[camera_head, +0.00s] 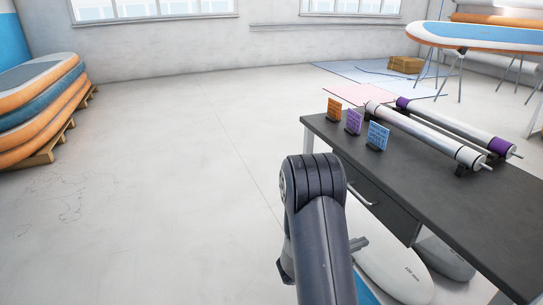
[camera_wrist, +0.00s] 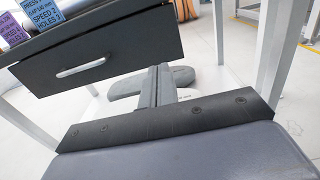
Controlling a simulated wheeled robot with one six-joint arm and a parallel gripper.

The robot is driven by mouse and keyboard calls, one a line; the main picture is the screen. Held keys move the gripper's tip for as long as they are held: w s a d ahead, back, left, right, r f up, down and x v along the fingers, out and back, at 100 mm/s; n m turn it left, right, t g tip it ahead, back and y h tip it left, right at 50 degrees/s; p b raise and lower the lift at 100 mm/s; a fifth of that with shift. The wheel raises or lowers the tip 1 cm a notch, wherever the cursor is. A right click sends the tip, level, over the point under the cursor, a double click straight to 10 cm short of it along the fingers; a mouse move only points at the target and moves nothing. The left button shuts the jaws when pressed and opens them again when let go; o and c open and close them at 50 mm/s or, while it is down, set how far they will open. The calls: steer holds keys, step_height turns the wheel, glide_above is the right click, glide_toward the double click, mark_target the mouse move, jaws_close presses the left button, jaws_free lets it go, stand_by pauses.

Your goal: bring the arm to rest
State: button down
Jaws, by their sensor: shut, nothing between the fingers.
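My arm (camera_head: 322,225) rises from the bottom of the head view, bent at a dark ridged joint left of the dark workbench (camera_head: 460,205). In the wrist view my gripper (camera_wrist: 160,72) shows as narrow dark fingers beyond the bolted wrist plate. They are shut with nothing between them. The fingers point toward the space under the bench, beside the drawer (camera_wrist: 90,60) with its pale handle. In the head view the fingers are mostly hidden behind the arm.
Orange, purple and blue cards (camera_head: 377,136) stand on the bench beside two rollers (camera_head: 425,135). Grey and white boards (camera_head: 395,275) lie under it. Stacked boards (camera_head: 40,105) sit on a pallet at left. A board on trestles (camera_head: 490,38) stands back right. The floor at left-centre is clear.

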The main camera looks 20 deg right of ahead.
mark_target(403, 226)
steer(key=d, duration=1.3)
steer(key=shift+w+d, duration=0.25)
steer(key=shift+d, duration=0.05)
